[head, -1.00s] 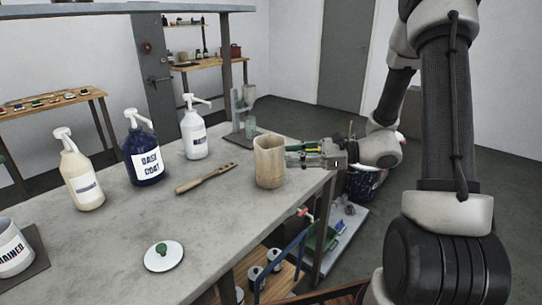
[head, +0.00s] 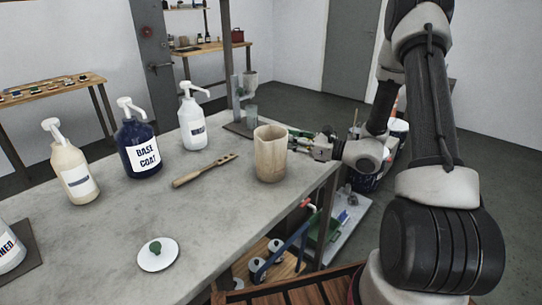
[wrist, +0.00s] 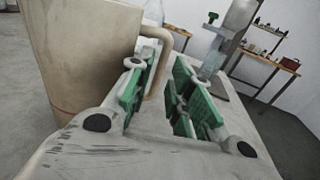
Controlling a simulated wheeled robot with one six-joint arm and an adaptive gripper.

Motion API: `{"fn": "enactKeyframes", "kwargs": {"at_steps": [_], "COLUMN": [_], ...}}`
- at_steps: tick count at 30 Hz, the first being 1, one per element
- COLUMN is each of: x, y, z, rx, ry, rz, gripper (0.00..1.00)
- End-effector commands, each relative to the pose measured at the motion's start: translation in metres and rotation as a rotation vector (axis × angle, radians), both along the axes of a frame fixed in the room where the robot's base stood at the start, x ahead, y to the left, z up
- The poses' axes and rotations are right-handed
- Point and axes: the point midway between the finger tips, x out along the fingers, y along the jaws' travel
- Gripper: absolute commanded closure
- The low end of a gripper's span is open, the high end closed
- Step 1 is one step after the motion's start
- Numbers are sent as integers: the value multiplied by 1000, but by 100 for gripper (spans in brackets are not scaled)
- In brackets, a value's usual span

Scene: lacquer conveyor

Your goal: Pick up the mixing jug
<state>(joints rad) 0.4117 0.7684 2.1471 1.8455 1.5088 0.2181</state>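The mixing jug (head: 270,158) is a tall beige jug with a spout, standing upright near the right edge of the grey bench. In the wrist view its body (wrist: 80,55) fills the upper left, and its handle (wrist: 158,80) shows between the green finger pads. My gripper (head: 298,141) is at the right side of the jug, by the handle. In the wrist view my gripper (wrist: 168,70) is open, with a gap between the pads. I cannot tell whether either pad touches the handle.
A wooden paddle (head: 205,170) lies left of the jug. Pump bottles, one dark blue (head: 138,145), one cream (head: 75,172) and one white (head: 192,124), stand behind.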

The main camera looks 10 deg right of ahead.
Motion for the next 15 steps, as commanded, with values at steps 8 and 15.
{"fn": "enactKeyframes", "kwargs": {"at_steps": [8, 15], "x": [28, 34], "y": [31, 37], "z": [-2, -2], "rx": [-1, -1], "ry": [-1, 1], "rz": [4, 1], "gripper": [79, 79]}}
